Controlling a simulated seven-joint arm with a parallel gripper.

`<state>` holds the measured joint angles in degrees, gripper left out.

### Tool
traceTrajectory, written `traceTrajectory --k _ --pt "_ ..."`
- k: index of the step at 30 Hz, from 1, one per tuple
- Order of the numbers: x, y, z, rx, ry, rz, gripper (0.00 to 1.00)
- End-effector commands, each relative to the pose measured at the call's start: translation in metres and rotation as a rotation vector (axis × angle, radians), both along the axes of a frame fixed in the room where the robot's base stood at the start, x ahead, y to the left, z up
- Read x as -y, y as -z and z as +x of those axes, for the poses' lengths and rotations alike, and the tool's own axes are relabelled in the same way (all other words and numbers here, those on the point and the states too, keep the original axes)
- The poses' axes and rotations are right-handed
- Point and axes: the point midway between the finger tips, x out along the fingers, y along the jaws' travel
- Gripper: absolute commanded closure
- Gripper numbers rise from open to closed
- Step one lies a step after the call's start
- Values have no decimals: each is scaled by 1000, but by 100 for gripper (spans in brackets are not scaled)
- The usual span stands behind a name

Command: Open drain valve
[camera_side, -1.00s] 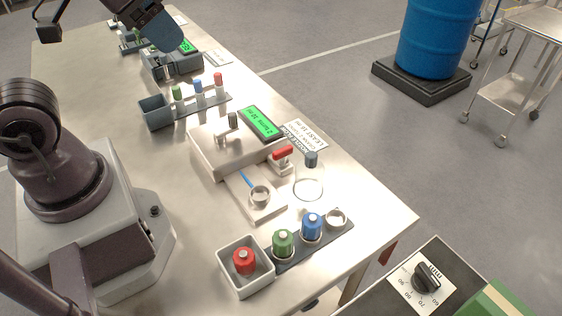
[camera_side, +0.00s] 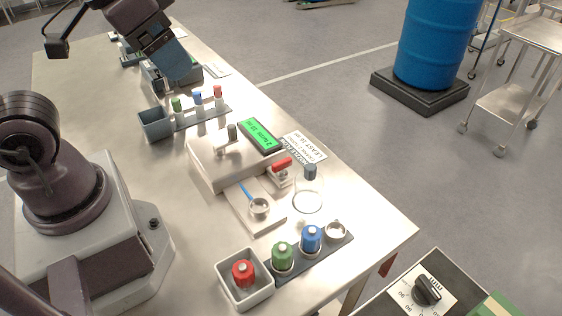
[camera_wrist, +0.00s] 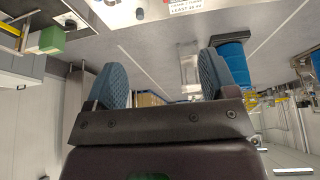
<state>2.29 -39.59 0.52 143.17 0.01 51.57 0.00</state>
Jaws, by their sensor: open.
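A small valve with a red handle (camera_side: 282,163) sits at the front right of a pale box-shaped unit (camera_side: 212,168) with a lit green display (camera_side: 258,134). A clear vessel with a dark stopper (camera_side: 308,194) stands beside the valve. My gripper (camera_side: 180,72) is at the upper left in the side view, above the far part of the table and well away from the valve. In the wrist view my gripper (camera_wrist: 166,82) shows two blue textured fingers spread apart with nothing between them. The valve cannot be made out in the wrist view.
A rack with green, blue and red-topped items (camera_side: 197,108) stands between my gripper and the unit. A dish with a red-capped bottle (camera_side: 226,270) and a rack of capped bottles (camera_side: 340,248) are at the front. A printed label (camera_side: 312,150) lies behind the valve.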

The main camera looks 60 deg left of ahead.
Motion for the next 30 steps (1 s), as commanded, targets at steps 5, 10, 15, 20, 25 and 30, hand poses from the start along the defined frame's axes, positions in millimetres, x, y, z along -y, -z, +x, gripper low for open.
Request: traceTrajectory --k 5,10,15,20,25,30 --pt "10 30 26 -189 10 -54 21" --pt "17 63 62 -351 -171 -132 21" --pt "19 105 100 -468 -484 -168 21" --pt "15 144 133 -496 -832 -166 21" --pt "4 169 166 -434 -1223 -200 21" --pt "1 162 186 -362 -1471 -304 21"
